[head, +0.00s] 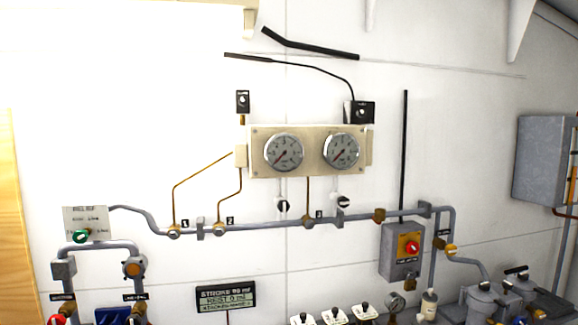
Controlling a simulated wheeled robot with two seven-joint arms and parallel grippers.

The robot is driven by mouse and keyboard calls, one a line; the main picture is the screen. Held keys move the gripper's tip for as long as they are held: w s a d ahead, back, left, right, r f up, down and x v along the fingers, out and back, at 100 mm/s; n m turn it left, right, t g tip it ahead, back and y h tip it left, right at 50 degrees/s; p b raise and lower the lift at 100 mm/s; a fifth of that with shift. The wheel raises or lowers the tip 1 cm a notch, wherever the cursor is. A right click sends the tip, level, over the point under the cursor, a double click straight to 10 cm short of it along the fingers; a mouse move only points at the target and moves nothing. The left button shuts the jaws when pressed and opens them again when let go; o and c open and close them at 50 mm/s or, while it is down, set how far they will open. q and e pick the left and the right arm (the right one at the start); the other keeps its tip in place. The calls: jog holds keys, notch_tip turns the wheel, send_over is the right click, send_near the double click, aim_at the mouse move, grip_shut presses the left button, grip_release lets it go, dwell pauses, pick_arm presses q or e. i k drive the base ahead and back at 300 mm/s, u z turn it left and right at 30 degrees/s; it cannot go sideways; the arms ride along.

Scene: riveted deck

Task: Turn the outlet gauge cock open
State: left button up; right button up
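Two round dial gauges, a left gauge (284,152) and a right gauge (341,150), sit on a cream panel on the white wall. Below each hangs a small cock with a black handle: a left cock (283,206) and a right cock (343,202). Both gauge needles point to the lower left. I cannot read any label that tells which cock is the outlet one. Neither of my grippers is in view.
A grey pipe (265,224) with numbered brass fittings runs below the cocks. A grey box with a red knob (409,247) is at right. A display (226,298) and several white switches stand lower down. A grey cabinet (544,160) juts out at far right. The space before the cocks looks clear.

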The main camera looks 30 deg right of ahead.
aim_at(343, 201)
jog(key=z, duration=1.3)
jog(key=k, duration=0.15)
jog(key=u, duration=0.75)
jog(key=i, duration=1.25)
jog(key=z, duration=0.55)
